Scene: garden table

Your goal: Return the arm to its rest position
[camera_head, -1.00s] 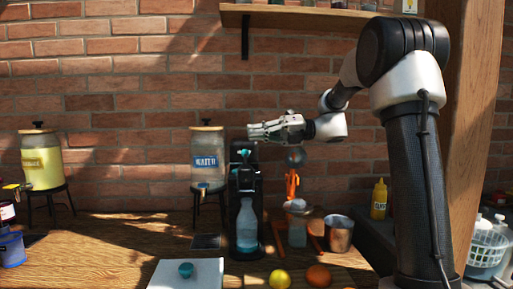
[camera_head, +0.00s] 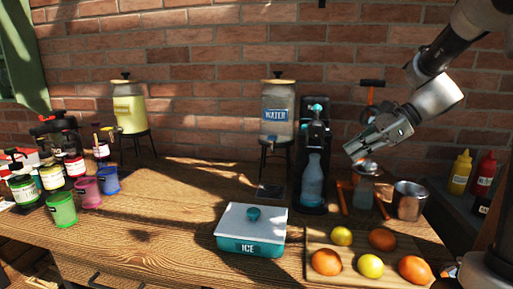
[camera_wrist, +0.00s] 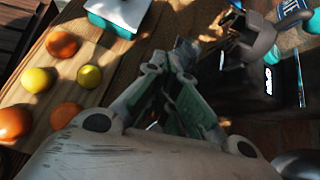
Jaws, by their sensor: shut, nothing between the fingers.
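My gripper (camera_head: 352,152) is shut and empty in the head view. It hangs in the air at the right, tilted down to the left, in front of the brick wall and above the small jar (camera_head: 365,190). In the wrist view my gripper (camera_wrist: 184,50) points away over the table, its fingers together. My arm comes in from the upper right of the head view.
A soda machine with a bottle (camera_head: 312,182) stands left of my gripper, beside the water dispenser (camera_head: 277,115). A metal cup (camera_head: 409,200), a fruit board (camera_head: 310,238), an ice box (camera_head: 250,243) and sauce bottles (camera_head: 461,172) are nearby. Colored cups (camera_head: 62,210) stand far left.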

